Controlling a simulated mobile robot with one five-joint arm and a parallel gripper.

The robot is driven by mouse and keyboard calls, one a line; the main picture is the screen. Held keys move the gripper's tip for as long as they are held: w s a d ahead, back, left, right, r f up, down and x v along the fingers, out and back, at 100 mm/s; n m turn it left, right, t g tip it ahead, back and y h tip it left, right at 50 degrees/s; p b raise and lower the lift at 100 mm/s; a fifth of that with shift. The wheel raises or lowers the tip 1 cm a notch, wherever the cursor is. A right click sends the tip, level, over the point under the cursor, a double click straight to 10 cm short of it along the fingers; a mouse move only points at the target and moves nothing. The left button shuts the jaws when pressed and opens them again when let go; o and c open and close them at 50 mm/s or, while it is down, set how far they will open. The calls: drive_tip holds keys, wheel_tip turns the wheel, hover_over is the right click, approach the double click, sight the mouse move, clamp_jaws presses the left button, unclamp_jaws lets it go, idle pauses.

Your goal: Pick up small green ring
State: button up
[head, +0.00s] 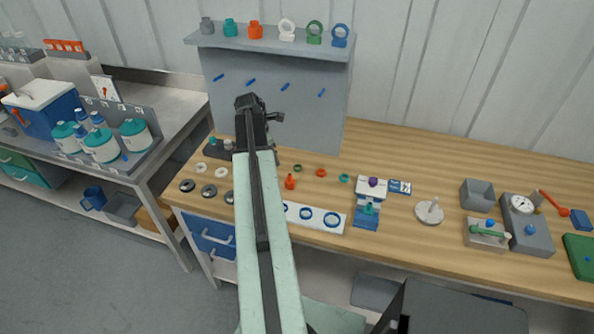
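A small dark green ring (297,168) lies flat on the wooden bench, just right of my arm. A small red ring (321,172) and a small teal ring (344,178) lie to its right in a loose row. My arm reaches up the middle of the view, and my gripper (262,112) is at its far end, in front of the grey back panel. It appears well above the bench and apart from the green ring. The fingers are small and dark, so whether they are open or shut is unclear.
A larger green ring-shaped part (314,32) stands on the shelf (270,43) above. A white strip with blue rings (343,222) lies at the front edge. Bare bench lies behind the small rings.

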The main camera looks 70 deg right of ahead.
approach(298, 169)
drive_tip(key=shift+n, duration=0.4)
drive_tip(key=b+x, duration=0.6)
drive_tip(key=b, duration=0.2)
drive_tip(key=shift+f, duration=0.4)
drive_tip(key=shift+r, duration=0.2)
clamp_jaws()
